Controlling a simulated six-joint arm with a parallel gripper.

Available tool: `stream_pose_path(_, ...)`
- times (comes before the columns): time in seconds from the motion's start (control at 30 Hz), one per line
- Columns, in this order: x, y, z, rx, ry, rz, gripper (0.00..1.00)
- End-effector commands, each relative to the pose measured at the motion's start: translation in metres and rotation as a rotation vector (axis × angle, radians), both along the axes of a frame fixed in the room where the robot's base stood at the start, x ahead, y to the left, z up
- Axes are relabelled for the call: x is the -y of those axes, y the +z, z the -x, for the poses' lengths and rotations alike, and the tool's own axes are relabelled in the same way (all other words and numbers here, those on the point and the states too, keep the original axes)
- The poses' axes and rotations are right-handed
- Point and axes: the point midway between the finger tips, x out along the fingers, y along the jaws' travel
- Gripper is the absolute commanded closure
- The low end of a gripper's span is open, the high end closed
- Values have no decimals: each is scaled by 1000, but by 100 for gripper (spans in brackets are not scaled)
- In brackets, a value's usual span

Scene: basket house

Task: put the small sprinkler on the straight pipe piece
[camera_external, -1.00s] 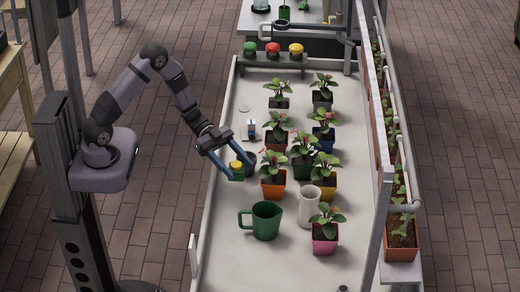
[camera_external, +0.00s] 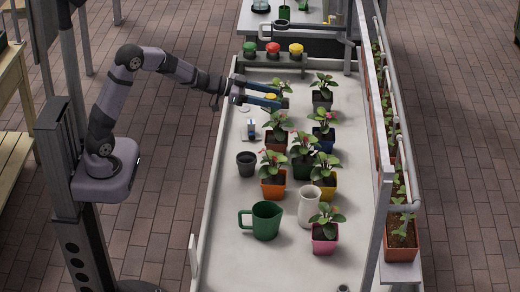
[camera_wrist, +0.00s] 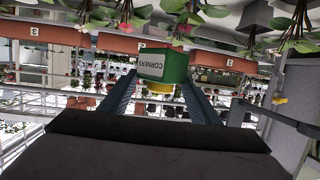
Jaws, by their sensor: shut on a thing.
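My gripper (camera_external: 284,101) is shut on a small green and yellow piece (camera_wrist: 165,66) and holds it up in the air over the back part of the bench. In the wrist view its green block carries a white label reading about "CORNERS", with a yellow part between the fingers. In the outside view its yellow part (camera_external: 271,98) shows between the fingers. I cannot tell for certain that it is the small sprinkler. A grey pipe assembly (camera_external: 305,39) stands at the bench's back end; which part is the straight piece is unclear.
Several potted plants (camera_external: 274,185) stand along the bench. A black pot (camera_external: 246,164), a green jug (camera_external: 265,221) and a white vase (camera_external: 309,207) stand nearer. Green, red and yellow round tops (camera_external: 273,48) sit on a rack at the back. The bench's left strip is mostly clear.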

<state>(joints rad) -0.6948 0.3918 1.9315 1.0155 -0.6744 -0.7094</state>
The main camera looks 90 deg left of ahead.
Motion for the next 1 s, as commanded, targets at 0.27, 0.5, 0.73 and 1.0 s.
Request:
stream_pose_path(0.27,-73,4,18,-1,308,-1,69)
stream_pose_path(0.5,-109,-9,37,-4,484,0,69)
stream_pose_path(0.73,-134,-27,59,-5,627,1,69)
stream_pose_path(1.0,-146,-57,79,-5,716,-2,69)
